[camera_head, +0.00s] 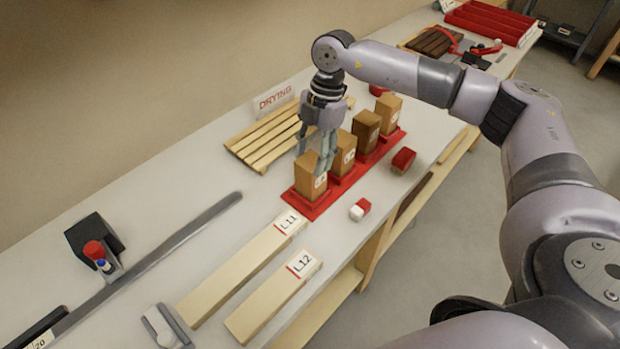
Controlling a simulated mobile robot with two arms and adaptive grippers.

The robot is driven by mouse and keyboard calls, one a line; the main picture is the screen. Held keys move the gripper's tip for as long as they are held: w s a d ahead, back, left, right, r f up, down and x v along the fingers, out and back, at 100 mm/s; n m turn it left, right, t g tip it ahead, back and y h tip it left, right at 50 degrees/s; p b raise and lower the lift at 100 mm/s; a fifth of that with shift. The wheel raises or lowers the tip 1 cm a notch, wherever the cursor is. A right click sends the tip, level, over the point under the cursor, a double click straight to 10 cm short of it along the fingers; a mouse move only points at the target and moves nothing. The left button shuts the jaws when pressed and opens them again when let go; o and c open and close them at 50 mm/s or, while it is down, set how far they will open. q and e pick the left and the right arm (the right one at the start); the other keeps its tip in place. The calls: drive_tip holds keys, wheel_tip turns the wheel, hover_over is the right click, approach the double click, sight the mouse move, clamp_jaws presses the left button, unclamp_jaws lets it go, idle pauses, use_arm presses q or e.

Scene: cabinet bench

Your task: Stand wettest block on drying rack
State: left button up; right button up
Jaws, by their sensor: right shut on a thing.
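Several wooden blocks stand upright in a row on a red stand (317,207): the nearest block (309,183), a second block (344,153), a darker brown third block (366,130) and a far, lighter block (388,114). My right gripper (316,155) points down and is shut on the top of the nearest block, which still appears to be at its place on the stand. The slatted wooden drying rack (262,145) lies empty behind the row to the left, below a "DRYING" sign (273,97). My left gripper is out of view.
Boards marked L11 (245,268) and L12 (272,297) lie in front. A metal rail (160,253) runs at left. Red trays (490,20) stand far right.

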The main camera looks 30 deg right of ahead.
drive_tip(key=a+p+v, duration=0.2)
drive_tip(key=p+v, duration=0.5)
drive_tip(key=v, duration=0.2)
drive_tip(key=shift+s+r, duration=0.4)
drive_tip(key=shift+r, duration=0.2)
